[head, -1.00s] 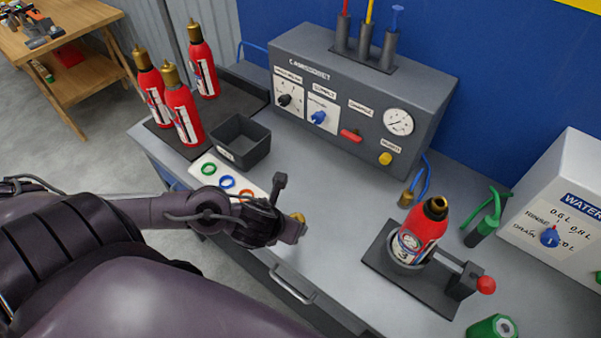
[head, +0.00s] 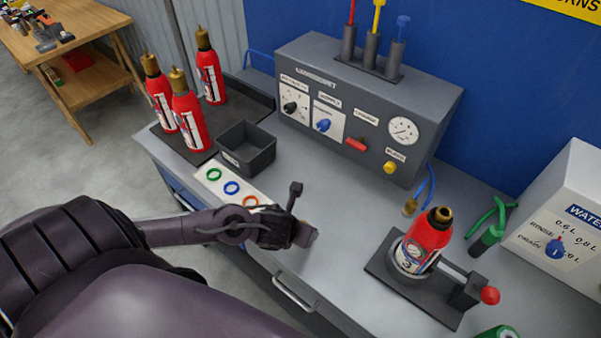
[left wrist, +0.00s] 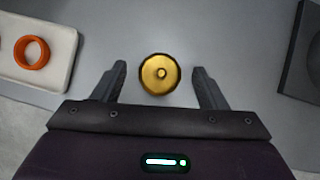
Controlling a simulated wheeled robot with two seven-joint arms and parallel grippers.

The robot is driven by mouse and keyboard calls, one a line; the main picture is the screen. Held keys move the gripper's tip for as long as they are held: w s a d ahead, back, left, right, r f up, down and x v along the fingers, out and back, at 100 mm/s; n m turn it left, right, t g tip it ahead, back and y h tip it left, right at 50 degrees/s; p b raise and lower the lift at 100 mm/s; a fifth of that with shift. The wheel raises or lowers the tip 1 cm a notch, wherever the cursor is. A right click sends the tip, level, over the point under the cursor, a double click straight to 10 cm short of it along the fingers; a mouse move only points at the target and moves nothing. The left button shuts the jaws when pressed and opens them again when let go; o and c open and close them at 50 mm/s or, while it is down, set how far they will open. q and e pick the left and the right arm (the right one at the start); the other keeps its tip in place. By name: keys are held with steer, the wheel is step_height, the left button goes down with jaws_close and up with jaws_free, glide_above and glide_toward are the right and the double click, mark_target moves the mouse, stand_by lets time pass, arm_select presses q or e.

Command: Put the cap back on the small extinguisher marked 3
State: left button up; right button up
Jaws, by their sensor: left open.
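The small extinguisher marked 3 (head: 426,236) is red and stands, looking tilted in this view, in a dark holder (head: 377,265) at the right of the bench. Its brass neck is bare on top. The round brass cap (left wrist: 160,72) lies on the grey bench top in the left wrist view, with a small knob at its centre. My left gripper (left wrist: 161,82) is open, with one finger on each side of the cap and a gap at both. In the head view my left gripper (head: 308,236) hides the cap. My right gripper is not in view.
A tray with coloured rings (head: 212,193) lies left of my left gripper. A dark open bin (head: 247,150) and several capped red extinguishers (head: 188,112) stand behind it. A grey control console (head: 365,105) backs the bench. A red-knobbed lever (head: 489,295) sticks out beside the holder.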

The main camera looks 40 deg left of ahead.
arm_select(q)
steer(key=shift+x, duration=0.95)
steer(key=c, duration=1.2)
